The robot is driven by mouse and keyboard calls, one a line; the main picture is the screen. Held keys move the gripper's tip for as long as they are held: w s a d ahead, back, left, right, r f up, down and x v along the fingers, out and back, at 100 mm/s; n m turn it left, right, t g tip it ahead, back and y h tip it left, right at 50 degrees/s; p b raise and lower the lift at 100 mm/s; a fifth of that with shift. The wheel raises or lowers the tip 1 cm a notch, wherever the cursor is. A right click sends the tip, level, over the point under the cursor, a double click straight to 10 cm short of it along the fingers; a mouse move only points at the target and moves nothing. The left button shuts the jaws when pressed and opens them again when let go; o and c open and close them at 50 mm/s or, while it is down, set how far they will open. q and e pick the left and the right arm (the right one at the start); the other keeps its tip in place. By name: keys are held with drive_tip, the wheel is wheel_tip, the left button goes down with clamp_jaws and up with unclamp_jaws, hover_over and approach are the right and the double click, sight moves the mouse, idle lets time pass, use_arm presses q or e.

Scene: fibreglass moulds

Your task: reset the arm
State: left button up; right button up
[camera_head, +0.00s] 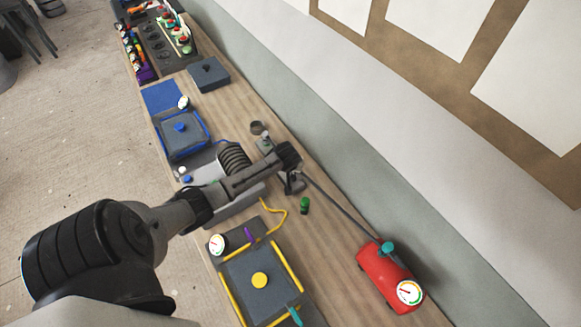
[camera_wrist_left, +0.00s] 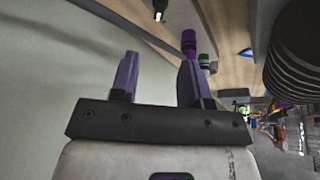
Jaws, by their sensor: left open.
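My left arm comes in from the lower left in the head view and reaches over the wooden bench. Its left gripper (camera_head: 293,184) is above the middle of the bench, near the wall side, small and partly hidden by the wrist. In the left wrist view the two fingers (camera_wrist_left: 157,68) stand apart with nothing between them, so the gripper is open and empty. A purple-capped thing (camera_wrist_left: 188,42) and a green-capped one (camera_wrist_left: 204,62) show beyond the right finger. My right gripper is not in view.
A yellow-edged mould (camera_head: 245,285), a green bottle (camera_head: 304,205) and a blue-edged mould (camera_head: 172,143) are on the bench. The wall (camera_head: 330,150) runs close behind.

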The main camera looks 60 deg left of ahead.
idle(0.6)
use_arm(q)
drive_tip(key=d+r+m+t, duration=0.3)
drive_tip(key=d+r+m, duration=0.8)
drive_tip(key=d+r, duration=0.4)
drive_tip(key=s+d+r+m+h+p, duration=0.1)
drive_tip(key=s+d+r+h, duration=0.15)
drive_tip(key=s+d, duration=0.9)
drive_tip(key=s+d+f+g, duration=0.1)
drive_tip(key=s+d+f, duration=0.1)
drive_tip(key=s, duration=0.4)
drive_tip(key=s+d+f+g+p, duration=0.1)
drive_tip(key=s+d+f, duration=0.2)
drive_tip(key=s, duration=0.3)
drive_tip(key=shift+s+h, duration=0.2)
drive_tip(key=shift+h, duration=0.25)
